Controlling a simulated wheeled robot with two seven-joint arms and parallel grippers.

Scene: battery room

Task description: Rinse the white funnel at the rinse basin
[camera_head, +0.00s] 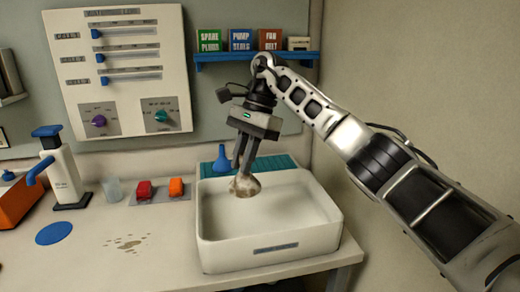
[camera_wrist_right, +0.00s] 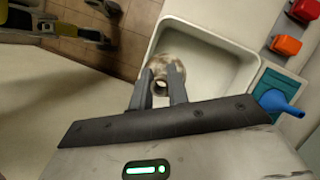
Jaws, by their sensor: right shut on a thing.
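The white funnel (camera_head: 245,186) has brownish stains and hangs over the white rinse basin (camera_head: 270,258), near its back left part. My right gripper (camera_head: 243,172) points down and is shut on the funnel. In the right wrist view the funnel (camera_wrist_right: 164,72) sits between the fingertips (camera_wrist_right: 160,98), with the basin (camera_wrist_right: 215,32) behind it. I cannot tell whether the funnel touches the basin.
A blue funnel (camera_head: 222,160) stands on the teal mat (camera_head: 275,163) behind the basin. Red (camera_head: 144,190) and orange (camera_head: 176,187) switches, a clear cup (camera_head: 112,189) and a pump bottle (camera_head: 64,175) stand to the left. A shelf (camera_head: 255,57) with small boxes hangs above. Brown spots mark the counter.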

